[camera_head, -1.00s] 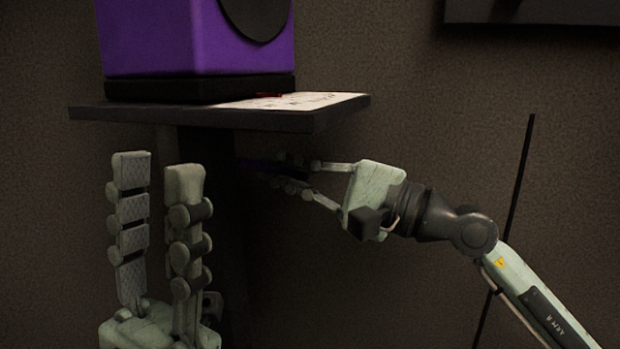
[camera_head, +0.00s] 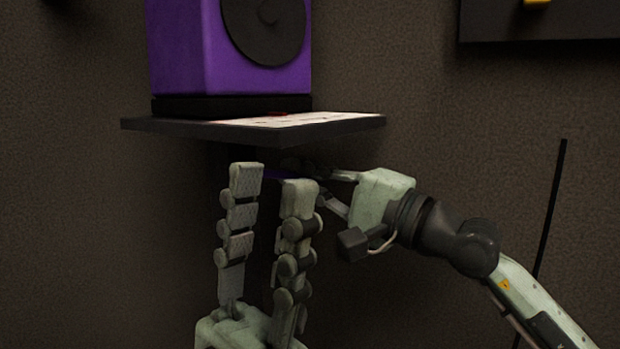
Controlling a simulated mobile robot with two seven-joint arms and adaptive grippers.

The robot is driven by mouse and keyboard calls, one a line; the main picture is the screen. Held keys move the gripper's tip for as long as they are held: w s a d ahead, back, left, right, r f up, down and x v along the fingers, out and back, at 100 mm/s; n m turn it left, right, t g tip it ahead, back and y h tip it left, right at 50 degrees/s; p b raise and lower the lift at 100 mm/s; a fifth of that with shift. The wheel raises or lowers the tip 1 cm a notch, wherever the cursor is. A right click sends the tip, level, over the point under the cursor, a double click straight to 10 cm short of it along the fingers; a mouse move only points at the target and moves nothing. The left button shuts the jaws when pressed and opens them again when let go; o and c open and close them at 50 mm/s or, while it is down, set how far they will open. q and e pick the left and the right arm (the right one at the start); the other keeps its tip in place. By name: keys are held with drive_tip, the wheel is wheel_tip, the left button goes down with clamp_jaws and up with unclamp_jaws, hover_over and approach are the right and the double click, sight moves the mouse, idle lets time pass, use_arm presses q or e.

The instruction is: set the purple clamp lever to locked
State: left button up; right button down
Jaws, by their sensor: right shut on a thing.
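The purple clamp lever (camera_head: 280,174) shows as a small strip under the shelf, mostly hidden behind my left gripper's fingers and in shadow. My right gripper (camera_head: 308,178) reaches in from the right below the shelf and is shut on the lever. Its fingertips are partly hidden by my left gripper. My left gripper (camera_head: 273,176) points upward in the foreground, its two fingers apart with nothing seen held between them. Whether the lever stands at locked cannot be read here.
A dark shelf (camera_head: 365,123) lies just above both grippers. It bears a purple box (camera_head: 185,50) with a round black disc (camera_head: 264,30) and a pale printed sheet (camera_head: 330,118). A dark panel (camera_head: 540,25) is on the wall at upper right. A thin black pole (camera_head: 551,210) stands at right.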

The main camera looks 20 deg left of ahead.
idle(0.4)
drive_tip(key=c, duration=1.6)
unclamp_jaws()
drive_tip(key=v, duration=1.2)
